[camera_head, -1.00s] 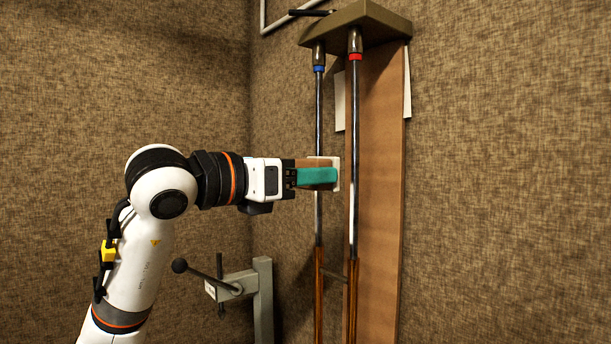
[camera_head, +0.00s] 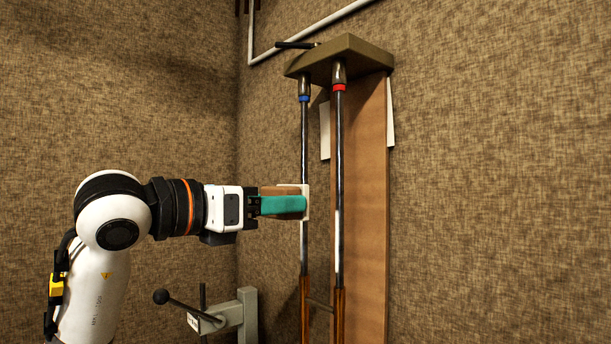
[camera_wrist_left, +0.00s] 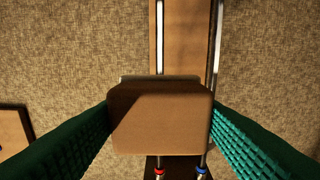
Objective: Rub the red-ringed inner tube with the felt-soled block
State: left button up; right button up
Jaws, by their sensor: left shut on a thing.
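The red-ringed inner tube (camera_head: 339,150) hangs upright, a shiny rod with a red ring (camera_head: 339,87) near its top. The blue-ringed tube (camera_head: 304,140) hangs parallel on its left in the head view. My left gripper (camera_head: 282,205), with teal fingers, is shut on the brown block (camera_head: 277,190). The block's pale felt sole (camera_head: 306,203) faces right and overlaps the blue-ringed tube in the picture, with a gap before the red-ringed one. In the left wrist view, the block (camera_wrist_left: 160,125) lines up with the red-ringed tube (camera_wrist_left: 160,40) and hides part of it. My right gripper is out of view.
A top bracket (camera_head: 345,52) carries both tubes, in front of a brown wooden board (camera_head: 370,200) on the wall. A grey clamp with a ball-ended handle (camera_head: 248,312) stands below my left gripper. A white pipe (camera_head: 320,25) runs along the wall above.

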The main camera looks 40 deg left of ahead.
pick_arm(q)
jog(key=shift+w+d+p, duration=0.15)
jog(key=shift+w+p, duration=0.5)
jog(key=shift+w, duration=1.1)
jog(key=shift+w+d+p, duration=0.15)
jog(key=shift+w+p, duration=0.5)
jog(key=shift+w, duration=1.05)
jog(key=shift+w+d+p, duration=0.1)
jog(key=shift+w+p, duration=0.35)
jog(key=shift+w, duration=0.5)
jog(key=shift+r+p, duration=1.9)
jog(key=shift+r, duration=0.15)
jog(key=shift+f, duration=0.1)
notch_tip(320, 180, down, 4)
jog(key=b, duration=0.4)
